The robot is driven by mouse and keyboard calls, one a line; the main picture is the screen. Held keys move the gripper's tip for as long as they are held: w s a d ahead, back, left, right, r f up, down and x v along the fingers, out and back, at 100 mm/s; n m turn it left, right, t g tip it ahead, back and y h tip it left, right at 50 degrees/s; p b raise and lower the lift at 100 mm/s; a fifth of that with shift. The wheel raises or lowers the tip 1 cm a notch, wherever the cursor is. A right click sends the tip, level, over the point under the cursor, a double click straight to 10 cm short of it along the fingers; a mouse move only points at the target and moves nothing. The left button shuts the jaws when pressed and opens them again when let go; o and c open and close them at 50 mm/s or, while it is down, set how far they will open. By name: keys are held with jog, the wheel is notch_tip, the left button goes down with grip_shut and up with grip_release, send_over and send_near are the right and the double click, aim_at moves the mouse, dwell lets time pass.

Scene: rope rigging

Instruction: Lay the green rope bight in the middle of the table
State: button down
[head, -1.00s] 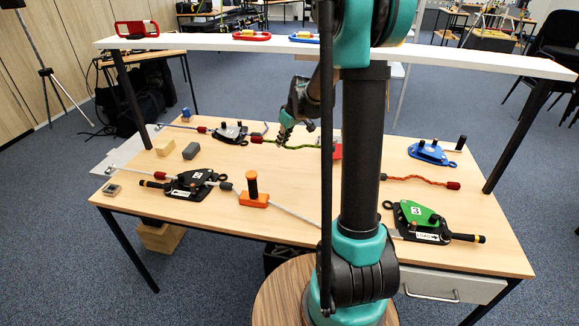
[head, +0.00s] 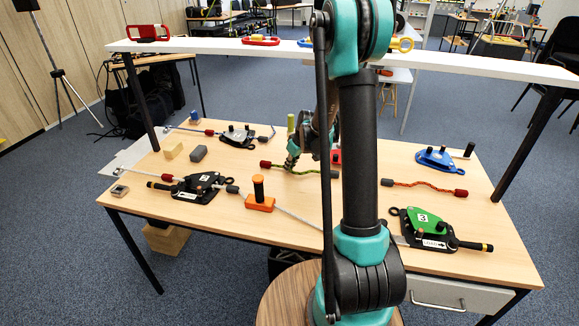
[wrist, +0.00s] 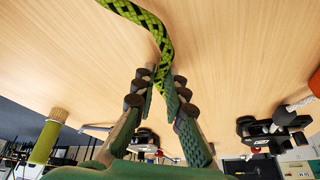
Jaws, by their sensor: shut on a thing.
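My gripper (head: 291,164) is low over the table at the rope's left half. In the wrist view the rope (wrist: 150,22) runs between the fingertips of my gripper (wrist: 163,88), which are shut on it. I cannot tell whether the gripped part touches the table.
A white shelf (head: 210,45) spans above.

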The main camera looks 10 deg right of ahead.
aim_at(298, 173)
jog(key=shift+f, duration=0.15)
jog(key=c, duration=1.6)
grip_release()
jog(key=v, duration=1.2)
jog(key=s+f+m+h, duration=0.1)
jog(key=s+m, duration=0.1)
jog(key=s, duration=0.7)
jog(key=s+d+f+m+h, duration=0.1)
jog(key=s+f+m, duration=0.1)
jog(key=s, duration=0.7)
jog(key=s+f+m, duration=0.1)
jog(key=s+m, duration=0.1)
jog(key=s, duration=0.7)
jog(key=shift+s+d+f+m+t+h, duration=0.2)
jog(key=shift+s+d+m+t+h, duration=0.1)
jog(key=shift+s+t+h, duration=0.1)
